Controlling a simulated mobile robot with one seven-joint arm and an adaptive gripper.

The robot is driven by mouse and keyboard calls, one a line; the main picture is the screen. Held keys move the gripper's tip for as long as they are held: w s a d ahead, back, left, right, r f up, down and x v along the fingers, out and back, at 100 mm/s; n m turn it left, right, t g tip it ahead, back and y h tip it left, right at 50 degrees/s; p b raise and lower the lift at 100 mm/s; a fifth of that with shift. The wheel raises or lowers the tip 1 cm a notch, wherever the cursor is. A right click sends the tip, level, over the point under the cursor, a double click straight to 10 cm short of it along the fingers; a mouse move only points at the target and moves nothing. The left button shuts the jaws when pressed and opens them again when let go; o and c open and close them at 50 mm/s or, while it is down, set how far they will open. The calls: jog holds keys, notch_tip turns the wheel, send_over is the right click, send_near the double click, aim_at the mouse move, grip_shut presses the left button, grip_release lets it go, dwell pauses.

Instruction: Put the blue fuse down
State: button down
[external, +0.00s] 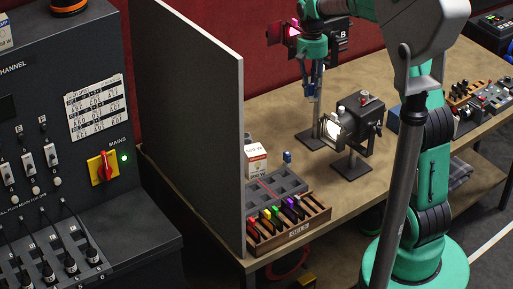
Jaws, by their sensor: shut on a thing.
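My gripper (314,94) points down above the table, behind and left of the lamp. It is shut on a small bluish thing at its tips, which looks like the blue fuse (311,89); the fingers partly hide it. Another small blue piece (288,157) stands upright at the back edge of the grey compartment tray (262,192). The tray sits near the table's front left corner, well below and nearer than my gripper.
A wooden rack (290,233) with several coloured pieces stands in front of the tray. A white box (256,161) is behind it, beside a tall grey panel (200,110). Black lamps (360,122) stand close to my gripper. Bare tabletop (400,175) lies right of the tray.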

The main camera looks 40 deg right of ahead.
jog(key=s+a+n, duration=0.2)
jog(key=a+n, duration=0.3)
jog(key=a, duration=0.9)
notch_tip(320, 180, down, 20)
jog(key=t, duration=0.1)
jog(key=shift+r, duration=0.25)
jog(key=shift+w+d, duration=0.1)
jog(key=shift+w, duration=0.1)
send_over(252, 153)
jog(key=shift+w+f, duration=0.1)
jog(key=shift+f, duration=0.65)
jog(key=shift+f+p, duration=0.35)
jog(key=shift+f, duration=1.4)
jog(key=shift+f, duration=0.15)
